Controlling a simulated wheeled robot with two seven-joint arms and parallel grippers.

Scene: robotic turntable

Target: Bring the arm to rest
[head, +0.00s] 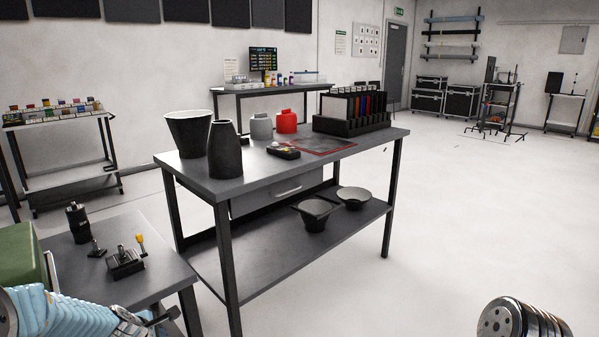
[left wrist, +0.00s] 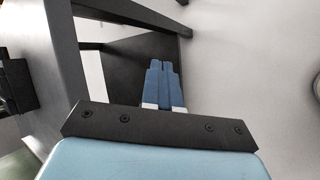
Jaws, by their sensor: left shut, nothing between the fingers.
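My left gripper (left wrist: 163,67) shows in the left wrist view with its two blue fingers side by side, shut and empty. A dark table's legs and lower shelf (left wrist: 150,48) are behind and beyond the fingers; no contact with them can be made out. In the head view, light blue segments of my left arm (head: 65,314) are at the bottom left corner, by the small side table (head: 160,278). My right gripper is in neither view; a metallic cylindrical part, apparently of my right arm, shows at the bottom right.
The dark workbench (head: 260,172) carries vases, a red jar (head: 287,121), a rack (head: 352,112) and a red-edged mat (head: 322,145). Bowls (head: 354,197) are on its lower shelf. Small tools (head: 125,260) stand on the side table. Floor (head: 455,220) to the right is clear.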

